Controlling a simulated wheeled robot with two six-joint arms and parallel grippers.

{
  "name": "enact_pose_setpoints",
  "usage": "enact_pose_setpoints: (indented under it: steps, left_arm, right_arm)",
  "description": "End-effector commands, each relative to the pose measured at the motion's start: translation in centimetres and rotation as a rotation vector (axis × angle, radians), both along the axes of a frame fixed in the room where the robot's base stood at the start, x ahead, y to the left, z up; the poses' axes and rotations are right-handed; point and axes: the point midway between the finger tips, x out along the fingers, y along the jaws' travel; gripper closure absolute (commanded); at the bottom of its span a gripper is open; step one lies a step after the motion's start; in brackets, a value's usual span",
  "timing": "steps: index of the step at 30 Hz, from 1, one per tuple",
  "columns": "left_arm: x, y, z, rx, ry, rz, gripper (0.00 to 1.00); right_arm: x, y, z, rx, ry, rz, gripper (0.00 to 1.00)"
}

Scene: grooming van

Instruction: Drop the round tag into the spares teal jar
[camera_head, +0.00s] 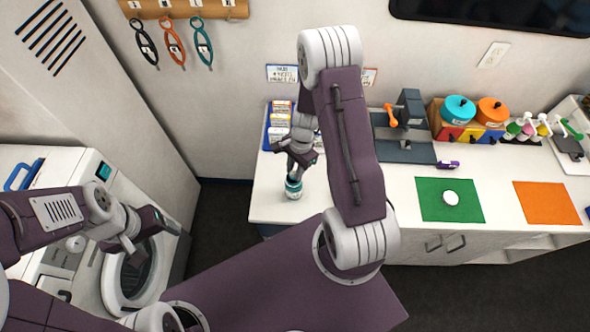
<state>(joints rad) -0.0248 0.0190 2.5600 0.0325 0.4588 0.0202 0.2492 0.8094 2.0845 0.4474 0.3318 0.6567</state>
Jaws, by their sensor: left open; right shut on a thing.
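A small jar with a teal top and pale body (293,188) is at the left end of the white counter. My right gripper (292,174) is directly at its top, shut, seemingly on this jar; the fingertips are too small to see clearly. I cannot tell whether the jar's base touches the counter. A round white disc (451,198) lies on the green mat (429,206); I cannot tell whether it is the round tag. A larger teal-lidded jar (459,108) stands at the back. My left gripper (166,224) is open and empty in front of the washer.
An orange-lidded jar (493,111) stands beside the larger teal one, above coloured boxes. A dark grey stand (404,150) and a small purple item (448,165) are mid-counter. An orange mat (547,203) lies bare at right. A washer (88,240) stands at left.

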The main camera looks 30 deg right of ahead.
Motion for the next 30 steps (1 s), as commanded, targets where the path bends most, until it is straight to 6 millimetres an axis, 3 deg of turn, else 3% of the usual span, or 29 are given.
enact_pose_setpoints:
  steps: [8,9,12,30]
  left_arm:
    - [0.0,0.0,0.0,0.0,0.0,0.0,0.27]
    - [0.0,0.0,0.0,0.0,0.0,0.0,0.27]
    - [0.0,0.0,0.0,0.0,0.0,0.0,0.27]
    - [0.0,0.0,0.0,0.0,0.0,0.0,0.27]
  right_arm:
    - [0.01,0.0,-0.01,0.0,0.0,0.0,1.0]
    - [0.01,0.0,-0.01,0.0,0.0,0.0,0.7]
    - [0.0,0.0,0.0,0.0,0.0,0.0,0.48]
    - [0.0,0.0,0.0,0.0,0.0,0.0,0.48]
